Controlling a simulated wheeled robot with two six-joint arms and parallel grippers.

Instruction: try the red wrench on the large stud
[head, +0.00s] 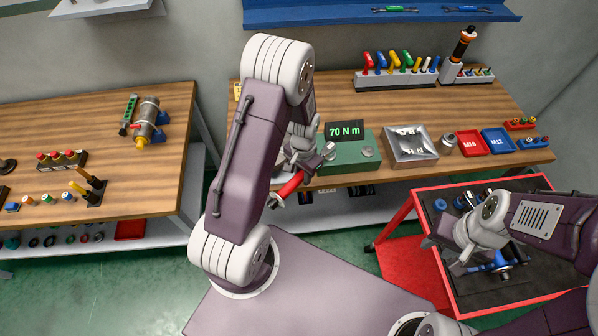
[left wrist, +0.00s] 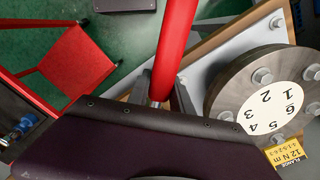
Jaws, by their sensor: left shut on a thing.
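The red wrench (head: 289,186) is in my left gripper (head: 300,168), beyond my raised left arm and in front of the workbench's front edge. My arm partly covers this gripper. In the left wrist view the wrench's red handle (left wrist: 176,45) runs down from the top edge to a metal end hidden behind dark purple bodywork. A round grey flange (left wrist: 232,88) with several studs and a numbered white dial (left wrist: 275,108) is right of the wrench, apart from the handle. I cannot tell which stud is the large one. My right gripper (head: 452,252) is open above the red cart.
The workbench (head: 385,173) carries a green 70 N m tester (head: 350,160), a metal tray (head: 410,143), red and blue trays and a tool rack. The red cart (head: 420,195) stands at right. A second bench (head: 130,195) with small parts is at left. Green floor lies between the benches.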

